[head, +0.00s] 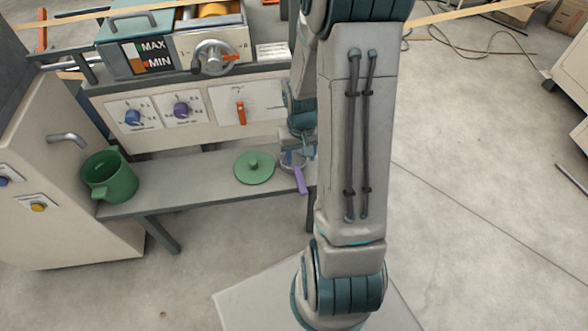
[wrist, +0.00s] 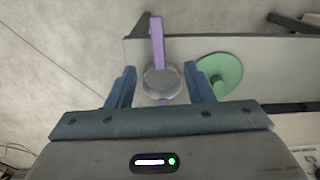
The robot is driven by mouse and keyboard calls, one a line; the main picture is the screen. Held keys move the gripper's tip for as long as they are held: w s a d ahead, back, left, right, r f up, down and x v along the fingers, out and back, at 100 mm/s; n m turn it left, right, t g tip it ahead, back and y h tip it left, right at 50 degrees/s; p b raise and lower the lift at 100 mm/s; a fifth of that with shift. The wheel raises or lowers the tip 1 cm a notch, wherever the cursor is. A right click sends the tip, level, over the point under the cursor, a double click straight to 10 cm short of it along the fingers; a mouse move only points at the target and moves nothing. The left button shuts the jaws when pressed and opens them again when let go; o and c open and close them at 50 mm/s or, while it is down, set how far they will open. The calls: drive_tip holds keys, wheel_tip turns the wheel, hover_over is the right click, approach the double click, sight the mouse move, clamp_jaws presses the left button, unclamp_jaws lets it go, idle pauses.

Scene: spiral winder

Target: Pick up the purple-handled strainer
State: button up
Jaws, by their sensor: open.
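The purple-handled strainer (head: 299,176) lies at the right end of the grey bench, partly hidden by my arm in the head view. Its purple handle sticks out past the bench's front edge. In the wrist view the strainer's round grey bowl (wrist: 161,83) sits between the two blue fingers of my gripper (wrist: 161,86), with the handle running up the picture. The fingers are open, with a gap on each side of the bowl. My gripper also shows small in the head view (head: 291,150), at the strainer, mostly hidden behind my arm.
A green lid (head: 254,167) with a knob lies just left of the strainer on the bench (head: 190,188). A green pot (head: 109,176) stands at the bench's left end. A panel with knobs (head: 190,108) rises behind the bench. Open floor (head: 470,190) lies to the right.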

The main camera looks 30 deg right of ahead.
sight(301, 183)
drive_tip(key=f+b, duration=0.1)
drive_tip(key=f, duration=0.4)
drive_tip(key=f+b, duration=0.2)
drive_tip(key=f, duration=0.3)
drive_tip(key=f+b, duration=0.1)
drive_tip(key=f, duration=0.4)
drive_tip(key=shift+d+f+b, duration=0.35)
drive_tip(key=shift+f, duration=0.05)
clamp_jaws()
